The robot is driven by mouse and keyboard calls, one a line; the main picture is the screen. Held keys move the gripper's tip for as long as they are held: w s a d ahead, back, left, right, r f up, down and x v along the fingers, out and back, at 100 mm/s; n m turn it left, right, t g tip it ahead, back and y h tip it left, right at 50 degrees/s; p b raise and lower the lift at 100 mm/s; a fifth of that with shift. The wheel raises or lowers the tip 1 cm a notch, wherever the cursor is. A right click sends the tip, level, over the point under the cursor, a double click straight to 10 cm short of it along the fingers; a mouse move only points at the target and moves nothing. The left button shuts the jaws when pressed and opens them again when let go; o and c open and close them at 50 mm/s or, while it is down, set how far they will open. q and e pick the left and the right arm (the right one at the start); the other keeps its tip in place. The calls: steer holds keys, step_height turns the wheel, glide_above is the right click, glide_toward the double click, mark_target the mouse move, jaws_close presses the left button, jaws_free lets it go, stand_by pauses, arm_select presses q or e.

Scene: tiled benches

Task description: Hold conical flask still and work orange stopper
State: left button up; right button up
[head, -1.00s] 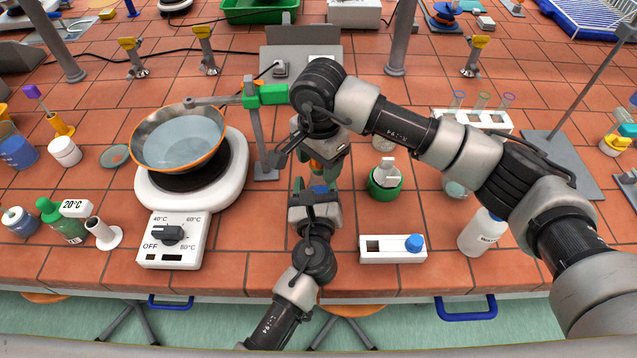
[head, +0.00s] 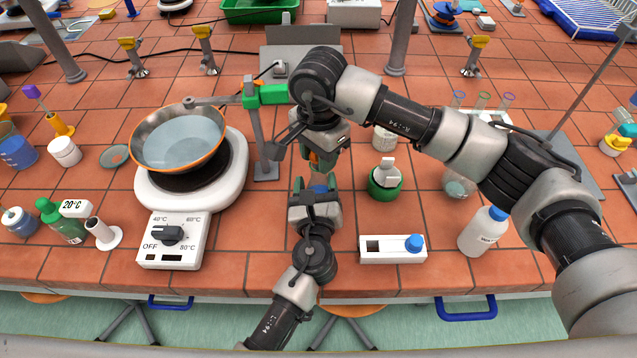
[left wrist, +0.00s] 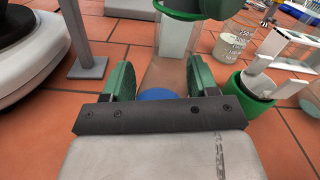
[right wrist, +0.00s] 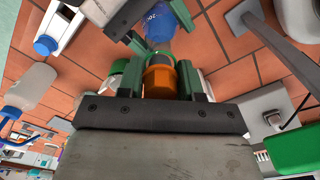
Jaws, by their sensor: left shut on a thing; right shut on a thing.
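The conical flask (head: 319,187) holds blue liquid and stands at the front middle of the bench. My left gripper (head: 315,197) is shut around it; in the left wrist view its clear glass (left wrist: 165,75) and blue liquid show between the green fingers. My right gripper (head: 322,163) is above the flask, shut on the orange stopper (right wrist: 159,82). The right wrist view shows the stopper between its fingers, with the flask's blue part (right wrist: 158,25) beyond. Whether the stopper sits in the neck is hard to tell.
A hotplate (head: 190,225) with a metal bowl (head: 178,140) stands left, beside a stand with a green clamp (head: 265,95). A green pot (head: 385,187), a white block with a blue knob (head: 385,255) and a white bottle (head: 480,235) are right. Bare tile lies between them.

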arm_select(q)
steer(key=shift+s+f, duration=0.1)
steer(key=shift+f, duration=0.25)
arm_select(e)
steer(key=shift+r, duration=1.05)
steer(key=shift+r, duration=2.45)
arm_select(q)
steer(key=o, duration=1.1)
steer(key=shift+r, duration=0.15)
steer(key=s, duration=1.2)
